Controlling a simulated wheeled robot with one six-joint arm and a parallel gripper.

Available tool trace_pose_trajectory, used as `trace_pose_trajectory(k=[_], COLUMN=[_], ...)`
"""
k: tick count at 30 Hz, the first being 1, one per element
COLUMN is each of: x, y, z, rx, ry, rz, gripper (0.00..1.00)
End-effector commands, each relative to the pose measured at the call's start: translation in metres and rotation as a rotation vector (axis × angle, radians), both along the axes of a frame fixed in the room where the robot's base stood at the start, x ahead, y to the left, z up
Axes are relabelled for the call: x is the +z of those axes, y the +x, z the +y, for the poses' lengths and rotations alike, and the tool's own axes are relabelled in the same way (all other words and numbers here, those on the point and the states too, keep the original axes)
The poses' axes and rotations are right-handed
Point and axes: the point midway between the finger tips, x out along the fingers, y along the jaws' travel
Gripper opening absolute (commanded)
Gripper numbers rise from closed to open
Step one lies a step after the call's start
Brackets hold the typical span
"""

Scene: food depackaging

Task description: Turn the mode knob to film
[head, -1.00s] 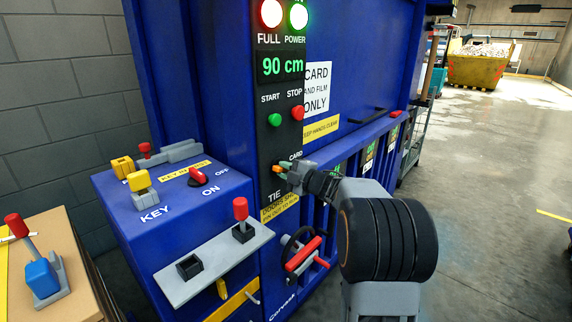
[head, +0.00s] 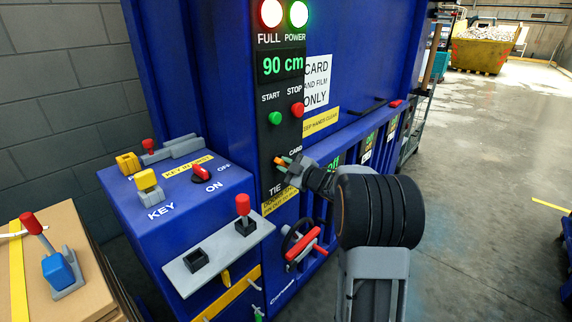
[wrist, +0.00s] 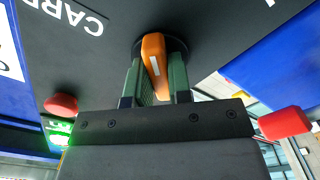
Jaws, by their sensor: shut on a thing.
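The orange mode knob (wrist: 155,58) sits on a round black base on the dark control panel. It has a pale mark on its face and stands slightly tilted in the wrist view. The two green-padded fingers of my gripper (wrist: 156,80) are shut on it, one on each side. In the head view the knob (head: 281,161) shows as a small orange tip beside my gripper (head: 289,166). The label CARD is above it and TIE below it. I see no film label beside the knob, and its exact pointing direction is unclear.
Green start (head: 275,118) and red stop (head: 298,110) buttons sit above the knob. A red-handled wheel (head: 303,250) and a grey shelf with a red-topped lever (head: 243,212) are below. The blue key box (head: 185,215) is left. Open floor lies right.

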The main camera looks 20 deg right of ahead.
Motion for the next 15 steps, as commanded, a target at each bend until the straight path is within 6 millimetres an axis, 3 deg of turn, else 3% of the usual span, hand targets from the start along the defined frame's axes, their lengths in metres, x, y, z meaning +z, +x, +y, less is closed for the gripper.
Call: trace_pose_trajectory(k=[9, 10, 15], x=[0.0003, 0.0003, 0.0004], y=[0.0, 0.0, -0.0001], z=[-0.0002, -0.0002, -0.0001], rx=[0.0, 0.0, 0.0], ry=[0.001, 0.001, 0.001], rz=[-0.001, -0.001, -0.001], gripper=[0.0, 0.2, 0.36])
